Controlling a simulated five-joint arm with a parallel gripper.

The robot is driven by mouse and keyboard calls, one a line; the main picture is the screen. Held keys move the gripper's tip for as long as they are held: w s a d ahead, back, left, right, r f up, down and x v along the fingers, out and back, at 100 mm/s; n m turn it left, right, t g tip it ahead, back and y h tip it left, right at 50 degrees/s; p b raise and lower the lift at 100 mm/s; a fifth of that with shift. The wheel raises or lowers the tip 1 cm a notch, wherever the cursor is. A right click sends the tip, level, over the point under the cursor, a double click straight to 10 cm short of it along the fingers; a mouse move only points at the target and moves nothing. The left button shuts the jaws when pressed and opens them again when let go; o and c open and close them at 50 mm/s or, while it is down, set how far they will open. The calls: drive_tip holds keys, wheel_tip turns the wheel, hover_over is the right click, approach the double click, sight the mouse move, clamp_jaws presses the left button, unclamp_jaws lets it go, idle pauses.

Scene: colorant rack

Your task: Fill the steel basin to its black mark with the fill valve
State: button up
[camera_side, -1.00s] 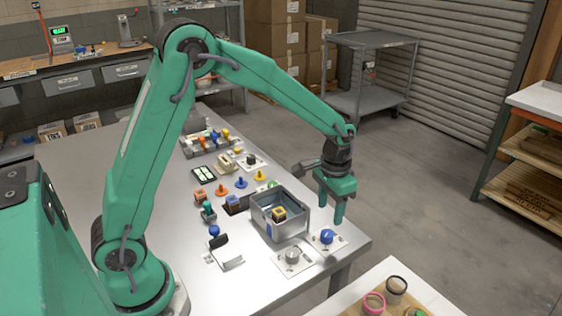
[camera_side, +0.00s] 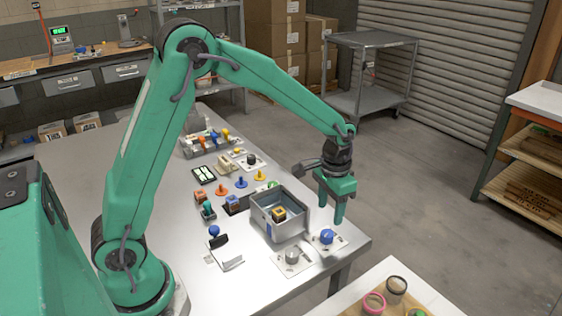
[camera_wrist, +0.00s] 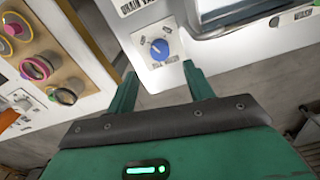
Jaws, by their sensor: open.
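The steel basin (camera_side: 262,226) stands near the table's right end in the side view. A dark block with an orange-yellow top (camera_side: 279,213) shows inside it. I cannot make out the black mark or a clear water level. A blue knob (camera_side: 327,237) on a white plate sits in front of the basin. A grey knob (camera_side: 292,256) sits on another plate to its left. I cannot read which one is the fill valve. My gripper (camera_side: 331,213) is open and empty, pointing down above and behind the blue knob. In the wrist view, the blue knob (camera_wrist: 159,48) lies just beyond the fingertips (camera_wrist: 160,70).
A black-and-white holder (camera_side: 226,252) stands left of the grey knob. Several small coloured pieces and a rack (camera_side: 207,143) lie behind the basin. A side table with jars (camera_side: 396,290) is at the front right. The table's right edge is close to the blue knob.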

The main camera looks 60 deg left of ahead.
sight(327, 233)
drive_tip(key=shift+f, duration=0.2)
drive_tip(key=shift+f, duration=0.1)
drive_tip(key=shift+f, duration=3.8)
